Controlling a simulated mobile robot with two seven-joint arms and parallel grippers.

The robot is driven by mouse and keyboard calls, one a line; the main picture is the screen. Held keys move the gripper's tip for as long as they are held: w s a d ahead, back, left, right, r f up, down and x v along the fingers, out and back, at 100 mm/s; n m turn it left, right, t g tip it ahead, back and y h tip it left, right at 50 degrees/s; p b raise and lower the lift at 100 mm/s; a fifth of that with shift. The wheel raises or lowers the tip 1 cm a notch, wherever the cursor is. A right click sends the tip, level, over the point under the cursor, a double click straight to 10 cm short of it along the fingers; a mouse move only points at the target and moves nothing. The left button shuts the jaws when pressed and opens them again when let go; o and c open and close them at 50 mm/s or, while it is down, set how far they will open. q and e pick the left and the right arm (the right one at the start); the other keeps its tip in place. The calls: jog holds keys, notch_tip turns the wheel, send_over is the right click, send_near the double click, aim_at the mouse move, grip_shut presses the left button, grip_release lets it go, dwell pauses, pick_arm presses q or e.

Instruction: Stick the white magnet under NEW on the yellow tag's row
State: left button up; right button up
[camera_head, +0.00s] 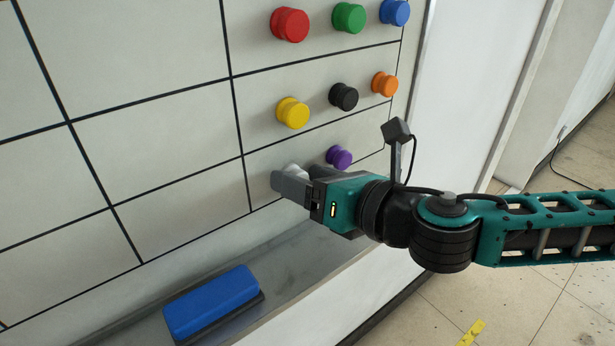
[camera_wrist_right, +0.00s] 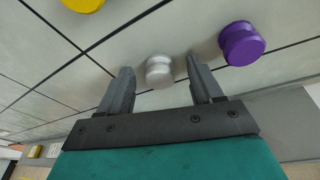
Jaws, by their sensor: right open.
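The white magnet (camera_wrist_right: 159,73) sits on the whiteboard between the two fingers of my right gripper (camera_wrist_right: 159,66) in the right wrist view. The fingers are open, with a gap on each side of it. In the head view only the top of the white magnet (camera_head: 294,168) shows behind the finger of my right gripper (camera_head: 292,178). The whiteboard (camera_head: 160,110) has black grid lines. The NEW heading and the yellow tag are not in view. My left gripper is not in view.
A purple magnet (camera_head: 339,157) is close to the right of the gripper. Yellow (camera_head: 293,113), black (camera_head: 343,96), orange (camera_head: 384,84), red (camera_head: 290,25), green (camera_head: 348,18) and blue (camera_head: 395,12) magnets are above. A blue eraser (camera_head: 211,302) lies on the ledge. Cells at left are bare.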

jog(key=c, duration=1.1)
jog(key=shift+s+d+p, duration=0.15)
jog(key=shift+s+d, duration=0.55)
jog(key=shift+s, duration=0.25)
jog(key=shift+s+d+p, duration=0.1)
jog(key=shift+s+d, duration=0.55)
jog(key=shift+s, duration=0.3)
jog(key=shift+s+d+p, duration=0.15)
jog(key=shift+s+d, duration=0.55)
jog(key=shift+s, duration=0.25)
jog(key=shift+r, duration=0.1)
